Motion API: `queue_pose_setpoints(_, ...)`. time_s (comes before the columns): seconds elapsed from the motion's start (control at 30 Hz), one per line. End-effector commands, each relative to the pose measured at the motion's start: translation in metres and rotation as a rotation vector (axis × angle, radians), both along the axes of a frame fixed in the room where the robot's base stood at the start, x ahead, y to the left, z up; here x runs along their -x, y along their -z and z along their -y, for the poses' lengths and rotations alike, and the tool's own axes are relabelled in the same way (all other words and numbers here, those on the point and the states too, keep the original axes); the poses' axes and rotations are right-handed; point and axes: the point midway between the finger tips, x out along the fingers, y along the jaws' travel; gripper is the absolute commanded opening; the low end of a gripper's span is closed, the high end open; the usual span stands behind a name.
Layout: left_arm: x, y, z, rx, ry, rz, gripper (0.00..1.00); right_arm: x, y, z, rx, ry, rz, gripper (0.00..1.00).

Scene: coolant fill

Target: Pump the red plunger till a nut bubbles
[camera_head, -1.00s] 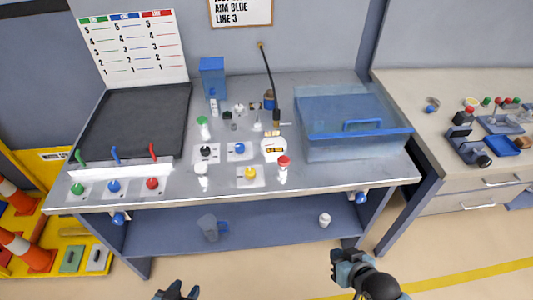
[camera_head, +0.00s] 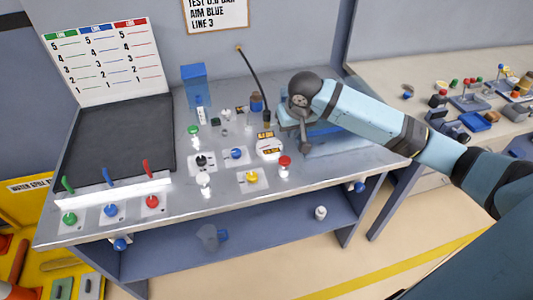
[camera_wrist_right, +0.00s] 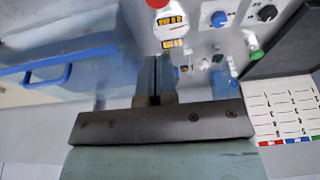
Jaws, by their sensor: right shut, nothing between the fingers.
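The red plunger (camera_head: 284,161) stands upright on a white base near the front edge of the bench. Its red top also shows at the upper edge of the right wrist view (camera_wrist_right: 157,3). My right gripper (camera_head: 306,147) points down behind and to the right of the plunger, apart from it, over the near left side of the blue water tank (camera_head: 345,145). Its fingers (camera_wrist_right: 155,58) are shut and empty. My arm hides much of the tank in the head view; its blue handle (camera_wrist_right: 47,76) shows in the wrist view. I cannot make out any nut or bubbles. My left gripper is not in view.
A round white gauge (camera_head: 268,150) sits behind the plunger, and a yellow knob (camera_head: 252,177) to its left. Green, blue and red levers (camera_head: 109,177) line the left front. A hose (camera_head: 254,82) hangs behind. A black mat (camera_head: 120,138) is clear.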

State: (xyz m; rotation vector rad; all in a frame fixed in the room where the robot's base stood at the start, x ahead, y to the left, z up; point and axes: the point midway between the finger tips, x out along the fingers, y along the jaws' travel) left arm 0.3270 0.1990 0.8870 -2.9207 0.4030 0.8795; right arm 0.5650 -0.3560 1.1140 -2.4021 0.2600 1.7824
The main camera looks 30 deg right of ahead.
Motion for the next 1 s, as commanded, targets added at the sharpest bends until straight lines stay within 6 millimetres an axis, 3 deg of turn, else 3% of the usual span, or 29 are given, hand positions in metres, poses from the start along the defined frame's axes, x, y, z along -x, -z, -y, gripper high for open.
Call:
queue_pose_setpoints(0.37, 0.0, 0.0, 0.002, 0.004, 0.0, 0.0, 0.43, 0.0, -0.005, 0.004, 0.009, 0.016, -0.008, 0.0)
queue_pose_setpoints(0.53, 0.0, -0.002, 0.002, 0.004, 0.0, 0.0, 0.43, -0.002, 0.002, 0.005, 0.009, 0.016, -0.01, 0.0)
queue_pose_setpoints(0.67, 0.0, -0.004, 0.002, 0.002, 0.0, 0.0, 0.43, -0.007, 0.02, 0.006, 0.009, 0.016, -0.011, 0.0)
queue_pose_setpoints(1.0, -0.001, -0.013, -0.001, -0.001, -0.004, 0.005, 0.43, -0.027, 0.088, 0.011, 0.008, 0.015, -0.011, 0.0)
